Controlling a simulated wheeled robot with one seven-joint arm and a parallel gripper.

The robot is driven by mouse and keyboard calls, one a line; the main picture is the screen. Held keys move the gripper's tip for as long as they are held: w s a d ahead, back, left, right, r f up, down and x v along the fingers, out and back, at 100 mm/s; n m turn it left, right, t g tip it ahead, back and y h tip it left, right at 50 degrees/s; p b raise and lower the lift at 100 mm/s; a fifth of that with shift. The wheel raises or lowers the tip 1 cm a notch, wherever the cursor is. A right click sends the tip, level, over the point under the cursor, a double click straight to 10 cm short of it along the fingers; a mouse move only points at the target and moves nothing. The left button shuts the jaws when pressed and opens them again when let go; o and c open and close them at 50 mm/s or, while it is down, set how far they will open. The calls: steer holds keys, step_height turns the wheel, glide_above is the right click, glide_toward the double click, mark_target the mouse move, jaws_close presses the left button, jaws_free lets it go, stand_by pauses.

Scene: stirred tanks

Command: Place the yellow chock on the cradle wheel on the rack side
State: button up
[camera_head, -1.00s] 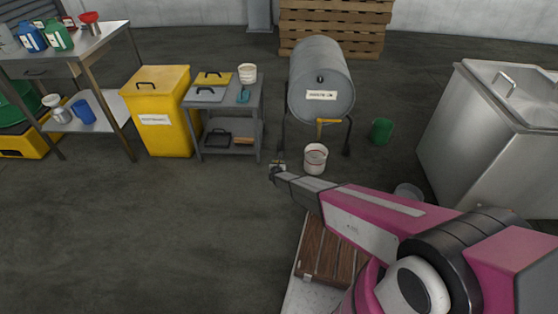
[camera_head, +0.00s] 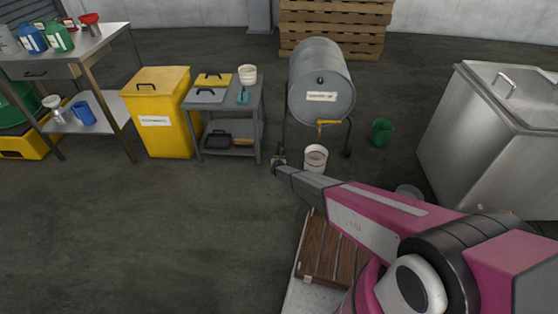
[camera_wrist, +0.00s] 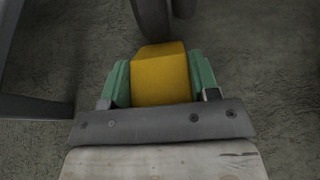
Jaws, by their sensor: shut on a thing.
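The yellow chock (camera_wrist: 160,75) sits between the green pads of my gripper (camera_wrist: 160,85) in the wrist view. My gripper is shut on it, low over the floor. A dark wheel (camera_wrist: 153,18) shows just beyond the chock at the top of the wrist view; whether they touch is hard to tell. In the head view my gripper (camera_head: 279,163) is near the foot of the drum cradle's left leg, on the side of the grey rack (camera_head: 228,138). The cradle (camera_head: 347,135) bears a grey drum (camera_head: 320,85). The chock is too small to make out there.
A white bucket (camera_head: 316,157) stands under the drum's yellow tap, close right of my gripper. A green bucket (camera_head: 381,132) stands further right. A yellow bin (camera_head: 160,110) is left of the rack. A steel tank (camera_head: 480,140) is at right. Open floor lies at front left.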

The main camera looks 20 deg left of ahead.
steer(key=shift+f, duration=0.1)
steer(key=o, duration=1)
